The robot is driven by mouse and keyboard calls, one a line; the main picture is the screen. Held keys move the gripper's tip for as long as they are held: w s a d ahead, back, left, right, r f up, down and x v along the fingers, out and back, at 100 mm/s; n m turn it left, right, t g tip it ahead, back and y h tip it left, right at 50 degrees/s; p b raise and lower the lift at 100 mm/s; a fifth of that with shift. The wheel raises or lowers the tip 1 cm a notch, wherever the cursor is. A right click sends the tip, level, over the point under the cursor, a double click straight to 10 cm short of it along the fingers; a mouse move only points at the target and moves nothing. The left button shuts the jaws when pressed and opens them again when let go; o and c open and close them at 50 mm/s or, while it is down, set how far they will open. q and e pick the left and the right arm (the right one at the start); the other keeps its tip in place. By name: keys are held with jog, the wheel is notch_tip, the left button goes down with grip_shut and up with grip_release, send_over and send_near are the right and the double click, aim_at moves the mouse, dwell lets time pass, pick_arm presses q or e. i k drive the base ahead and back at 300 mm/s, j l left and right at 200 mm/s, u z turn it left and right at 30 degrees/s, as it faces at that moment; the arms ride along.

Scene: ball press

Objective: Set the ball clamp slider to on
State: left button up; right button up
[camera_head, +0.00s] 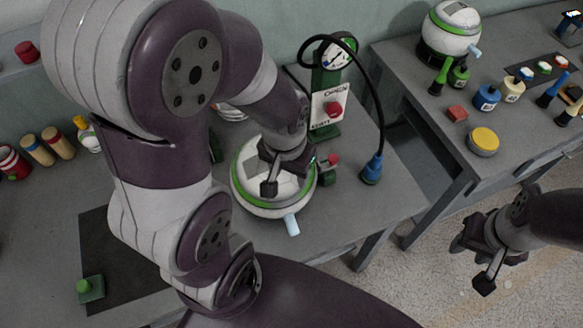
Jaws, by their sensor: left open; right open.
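A white ball-shaped device (250,196) with a green band sits on the grey table, and a light blue tab (291,224) sticks out at its front. My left gripper (285,173) is open, just above or touching the device's top, and hides part of it. Behind it stands a green post with a round gauge (338,52) and a white panel (330,95) marked "OPEN", which carries a red knob (334,109). A small green piece with a red top (333,160) is right of my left gripper. I cannot tell which part is the clamp slider. My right gripper (470,265) is open and empty over the floor.
A black hose runs from the gauge to a blue plug (372,168) on the table. A second table at right holds another white device (450,28), a yellow disc (483,140) and several coloured pieces. A dark mat (125,255) lies at left, with a green block (90,289).

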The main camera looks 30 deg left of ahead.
aim_at(333, 159)
jog(key=i+l+u, duration=0.2)
jog(key=l, duration=0.15)
jog(key=i+l+u, duration=0.2)
jog(key=l, duration=0.2)
jog(key=i+l+u, duration=0.2)
jog(key=l, duration=0.2)
jog(key=k, duration=0.1)
